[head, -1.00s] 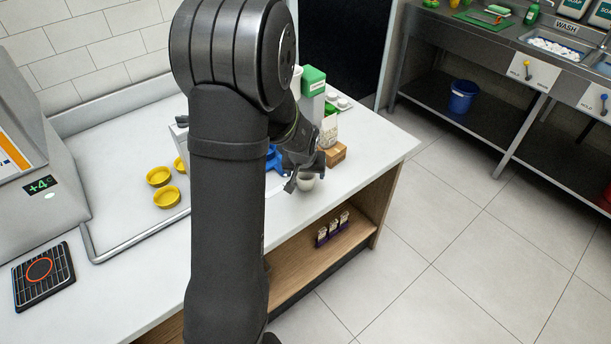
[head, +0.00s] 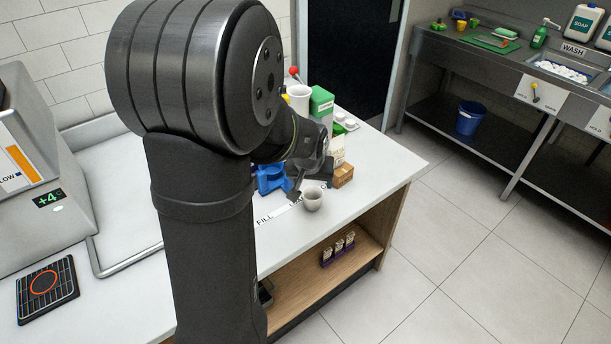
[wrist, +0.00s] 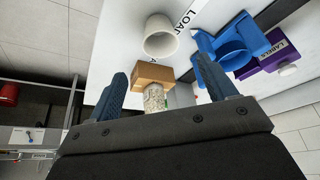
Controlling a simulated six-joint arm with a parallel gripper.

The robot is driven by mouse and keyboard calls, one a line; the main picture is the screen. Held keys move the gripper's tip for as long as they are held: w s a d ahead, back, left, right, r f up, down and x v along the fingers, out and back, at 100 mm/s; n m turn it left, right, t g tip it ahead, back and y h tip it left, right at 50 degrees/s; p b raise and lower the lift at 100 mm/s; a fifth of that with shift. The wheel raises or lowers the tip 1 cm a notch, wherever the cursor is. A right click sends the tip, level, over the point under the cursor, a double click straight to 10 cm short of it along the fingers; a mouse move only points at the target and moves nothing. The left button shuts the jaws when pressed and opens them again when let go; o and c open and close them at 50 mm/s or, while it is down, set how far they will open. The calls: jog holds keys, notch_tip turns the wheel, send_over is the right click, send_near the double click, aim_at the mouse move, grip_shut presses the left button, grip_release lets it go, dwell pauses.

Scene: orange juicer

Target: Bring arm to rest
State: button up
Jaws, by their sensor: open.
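My gripper (head: 298,186) is open and empty. In the head view it is above the counter, just behind and left of a small pale cup (head: 313,203), apart from it. In the wrist view the two blue-grey fingers (wrist: 158,68) stand wide apart with nothing held between them. The cup (wrist: 160,40) shows beyond the fingertips with its open mouth towards the camera. My arm stands upright in the head view and hides much of the counter.
A cardboard box (head: 342,176) stands right of my gripper. A blue device (head: 270,180) is to the left. A green-and-white carton (head: 321,105) and a white cylinder (head: 299,97) stand behind. The counter (head: 345,210) is bare near its front right edge.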

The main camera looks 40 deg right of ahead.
aim_at(312, 196)
jog(key=shift+f, duration=0.1)
jog(key=x, duration=1.2)
jog(key=shift+f, duration=0.1)
jog(key=shift+r, duration=0.25)
